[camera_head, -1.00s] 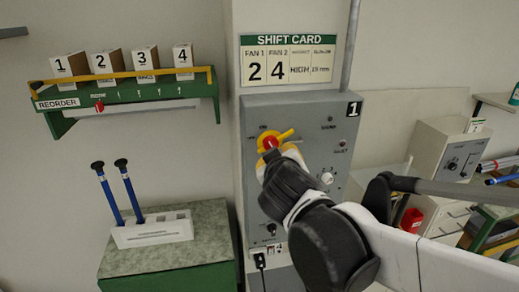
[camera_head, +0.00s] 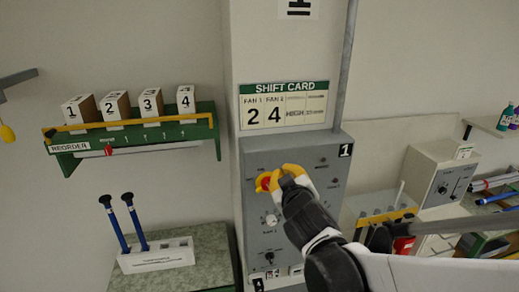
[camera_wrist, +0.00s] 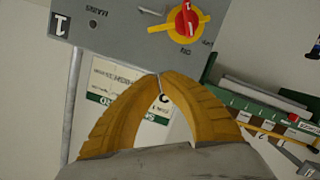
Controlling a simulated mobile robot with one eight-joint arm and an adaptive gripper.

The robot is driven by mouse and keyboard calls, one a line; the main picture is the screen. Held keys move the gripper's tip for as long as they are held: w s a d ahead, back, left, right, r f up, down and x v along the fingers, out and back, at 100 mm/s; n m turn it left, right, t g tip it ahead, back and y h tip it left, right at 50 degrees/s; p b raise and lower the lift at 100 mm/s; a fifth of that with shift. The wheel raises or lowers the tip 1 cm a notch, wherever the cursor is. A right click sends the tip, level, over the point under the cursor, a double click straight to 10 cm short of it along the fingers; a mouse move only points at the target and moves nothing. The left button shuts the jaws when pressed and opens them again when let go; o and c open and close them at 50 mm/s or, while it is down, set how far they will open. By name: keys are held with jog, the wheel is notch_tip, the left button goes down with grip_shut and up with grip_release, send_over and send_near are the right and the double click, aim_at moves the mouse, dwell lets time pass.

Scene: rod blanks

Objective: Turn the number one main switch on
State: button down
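The number one main switch is a red knob on a yellow plate, near the top left of the grey panel (camera_head: 252,225) marked 1. In the head view the switch (camera_head: 264,184) is partly hidden by my gripper (camera_head: 290,171). In the wrist view the switch (camera_wrist: 184,19) shows at the top, upside down, with a white mark on the red knob and a yellow arm to one side. My yellow fingers (camera_wrist: 160,76) meet at the tips with nothing between them. They appear apart from the switch in the wrist view. Its on or off position cannot be told surely.
A shift card (camera_head: 283,104) hangs above the panel, and a conduit (camera_head: 345,65) runs up beside it. A white knob (camera_head: 271,220) sits below the switch. A green shelf (camera_head: 190,134) with numbered boxes is at left. Another grey box (camera_head: 448,180) stands at right.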

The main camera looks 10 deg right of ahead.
aim_at(281, 167)
jog(key=x, duration=1)
jog(key=shift+p, duration=0.35)
jog(key=shift+d+f, duration=0.3)
jog(key=shift+f, duration=0.3)
jog(key=shift+d+f, duration=0.3)
jog(key=shift+f, duration=0.3)
jog(key=shift+s+d+f, duration=0.1)
jog(key=shift+d+f, duration=0.25)
jog(key=shift+f, duration=0.25)
jog(key=shift+d+f+m+y+b, duration=0.1)
jog(key=shift+f+m+y+b, duration=0.2)
jog(key=shift+f+m+b, duration=0.4)
jog(key=d+b, duration=0.1)
jog(key=d+f+b, duration=0.1)
jog(key=b, duration=0.1)
jog(key=shift+a+r, duration=0.1)
jog(key=shift+a, duration=0.1)
